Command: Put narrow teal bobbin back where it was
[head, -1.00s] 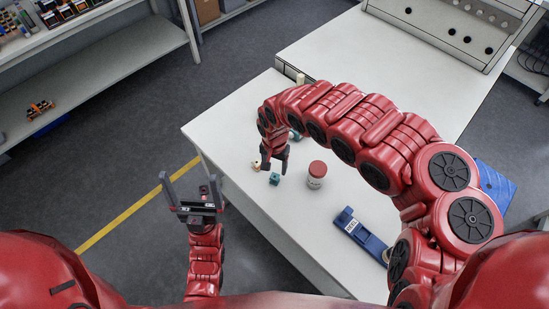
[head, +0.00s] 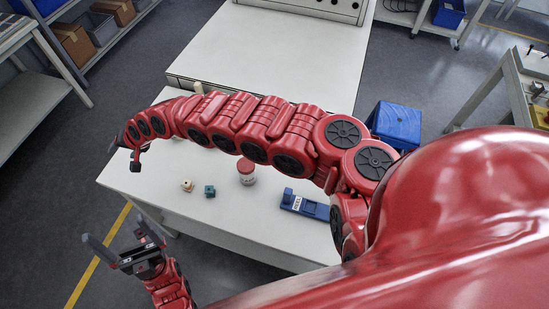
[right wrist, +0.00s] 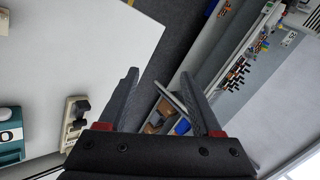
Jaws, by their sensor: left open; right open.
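A small teal piece (head: 209,190), which looks like the teal bobbin, sits on the white table (head: 260,222), just right of a small cream piece (head: 187,186). Whether it is the narrow one I cannot tell. My right gripper (head: 136,162) is open and empty by the table's left edge, apart from both pieces. In the right wrist view its open fingers (right wrist: 163,92) have nothing between them. A larger teal object (right wrist: 10,135) and a cream holder with a black knob (right wrist: 75,115) show at the left there. My left gripper (head: 118,250) is open and empty, off the table at lower left.
A red-lidded jar (head: 246,172) stands right of the teal piece. A blue fixture (head: 305,204) lies farther right. My right arm crosses over the table and hides part of its back. A blue bin (head: 396,124) is beyond the right edge. The table's front left is clear.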

